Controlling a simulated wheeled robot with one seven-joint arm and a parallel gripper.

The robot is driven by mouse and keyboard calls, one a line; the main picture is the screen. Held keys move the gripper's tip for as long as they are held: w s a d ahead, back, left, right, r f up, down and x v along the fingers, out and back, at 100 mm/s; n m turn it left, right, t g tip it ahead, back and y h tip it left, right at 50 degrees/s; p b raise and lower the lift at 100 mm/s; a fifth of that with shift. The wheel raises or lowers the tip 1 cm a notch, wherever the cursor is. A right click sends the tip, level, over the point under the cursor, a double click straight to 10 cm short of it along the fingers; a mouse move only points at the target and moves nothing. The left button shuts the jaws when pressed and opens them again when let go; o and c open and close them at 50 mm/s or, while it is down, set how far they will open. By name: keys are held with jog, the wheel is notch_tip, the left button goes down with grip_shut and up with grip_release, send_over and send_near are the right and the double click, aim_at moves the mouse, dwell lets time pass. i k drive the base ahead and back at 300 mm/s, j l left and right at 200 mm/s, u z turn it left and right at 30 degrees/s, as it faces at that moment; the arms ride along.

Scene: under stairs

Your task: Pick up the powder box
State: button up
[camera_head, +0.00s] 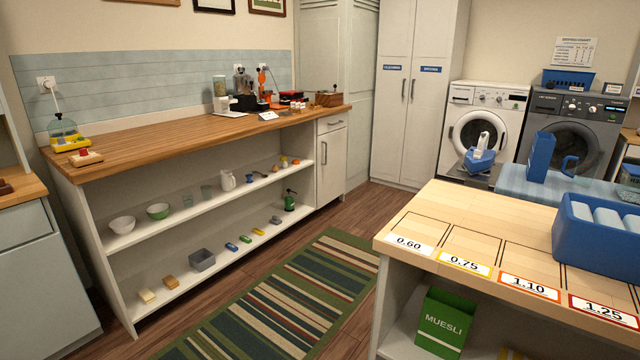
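A tall plain blue box (540,157) stands upright on the light blue padded surface at the right, behind the wooden counter. It looks most like the powder box, but I cannot read any label on it. A blue handled cup (570,166) stands just to its right. My gripper is not in view.
A wooden counter (450,205) with price labels stands at front right, bearing a blue bin (600,235). A green muesli box (442,322) is on its lower shelf. An iron (480,155) stands near the washers. A striped rug (290,300) covers open floor beside the long workbench (180,135).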

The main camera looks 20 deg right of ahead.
aim_at(543, 145)
jog(key=i+j+z, duration=0.15)
jog(key=i+z, duration=0.25)
jog(key=i+j+z, duration=0.2)
jog(key=z, duration=0.2)
jog(key=i+j+z, duration=0.2)
jog(key=j+z, duration=0.2)
jog(key=i+j+z, duration=0.2)
jog(key=j+z, duration=0.2)
jog(key=i+j+z, duration=0.15)
jog(key=j, duration=0.25)
